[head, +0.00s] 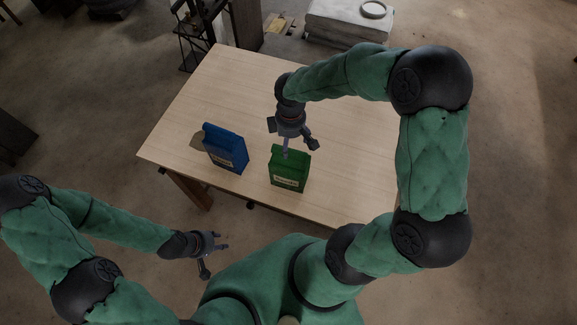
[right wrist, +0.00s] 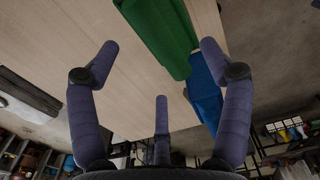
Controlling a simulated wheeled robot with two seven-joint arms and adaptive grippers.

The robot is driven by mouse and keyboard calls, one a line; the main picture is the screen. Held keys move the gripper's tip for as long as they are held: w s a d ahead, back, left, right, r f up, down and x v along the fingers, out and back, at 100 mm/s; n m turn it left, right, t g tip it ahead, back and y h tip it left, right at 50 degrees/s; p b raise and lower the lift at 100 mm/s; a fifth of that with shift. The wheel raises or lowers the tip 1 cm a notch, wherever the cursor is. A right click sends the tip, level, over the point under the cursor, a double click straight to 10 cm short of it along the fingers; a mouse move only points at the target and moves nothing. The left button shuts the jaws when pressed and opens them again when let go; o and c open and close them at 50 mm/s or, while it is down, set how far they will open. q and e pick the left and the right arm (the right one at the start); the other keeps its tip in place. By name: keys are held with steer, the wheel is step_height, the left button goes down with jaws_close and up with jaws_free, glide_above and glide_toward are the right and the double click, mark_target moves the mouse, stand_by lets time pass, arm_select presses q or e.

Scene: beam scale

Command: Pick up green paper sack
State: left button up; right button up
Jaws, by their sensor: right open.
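A green paper sack (head: 289,172) with a pale label stands upright near the table's front edge. It also shows in the right wrist view (right wrist: 163,33), at the top between the fingers and toward the right one. My right gripper (head: 296,147) is open and empty, just above and behind the sack in the head view. No contact with the sack can be made out. My left gripper (head: 213,253) is low, off the table's front left side, with its fingers apart and nothing between them.
A blue paper sack (head: 228,150) stands on the wooden table (head: 347,150) left of the green one, and shows in the right wrist view (right wrist: 204,92). A brownish thing (head: 197,140) is beside it. The table's back left is clear.

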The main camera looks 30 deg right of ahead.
mark_target(290, 149)
steer(key=shift+s+f, duration=0.25)
steer(key=shift+f, duration=0.3)
steer(key=shift+w+f, duration=0.55)
steer(key=shift+f, duration=0.3)
steer(key=f, duration=0.4)
steer(key=shift+d+f, duration=0.25)
steer(key=shift+f, duration=0.05)
steer(key=shift+r, duration=0.1)
steer(key=c, duration=1.3)
steer(key=shift+s+a, duration=0.1)
steer(key=shift+s, duration=0.05)
jaws_close()
